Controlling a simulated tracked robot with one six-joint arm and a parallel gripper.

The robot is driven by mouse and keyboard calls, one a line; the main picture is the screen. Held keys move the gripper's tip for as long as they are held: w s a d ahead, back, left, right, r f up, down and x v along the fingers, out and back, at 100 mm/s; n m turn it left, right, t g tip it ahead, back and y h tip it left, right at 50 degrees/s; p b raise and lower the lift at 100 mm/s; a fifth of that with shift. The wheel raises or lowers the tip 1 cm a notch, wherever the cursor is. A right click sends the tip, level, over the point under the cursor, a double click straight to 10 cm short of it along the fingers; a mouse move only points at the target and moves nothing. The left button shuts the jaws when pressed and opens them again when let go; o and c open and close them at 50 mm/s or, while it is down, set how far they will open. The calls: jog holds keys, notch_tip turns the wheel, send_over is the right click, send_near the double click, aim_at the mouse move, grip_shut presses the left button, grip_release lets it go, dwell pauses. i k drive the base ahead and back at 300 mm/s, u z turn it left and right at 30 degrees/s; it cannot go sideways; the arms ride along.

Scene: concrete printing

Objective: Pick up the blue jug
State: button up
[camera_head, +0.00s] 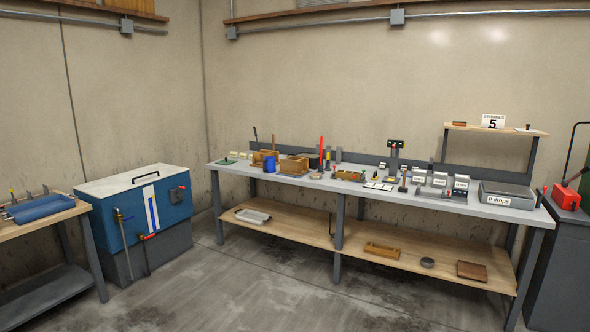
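A small blue jug (270,165) stands upright on the left part of the long grey workbench (400,193). Wooden boxes stand close on both sides of it, one at its left and behind (259,156) and one at its right (294,165). The jug is small in this view, and I cannot make out a handle. My gripper is not in view.
A blue tank with a pale lid (135,178) stands left of the bench. A side table with a blue tray (40,207) is at the far left. The concrete floor (250,290) ahead is clear.

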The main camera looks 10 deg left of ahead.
aim_at(269, 167)
jog(key=u, duration=0.15)
jog(key=i, duration=2.85)
jog(key=u, duration=0.6)
jog(key=i, duration=1.85)
jog(key=u, duration=0.55)
jog(key=i, duration=0.8)
jog(key=u, duration=0.1)
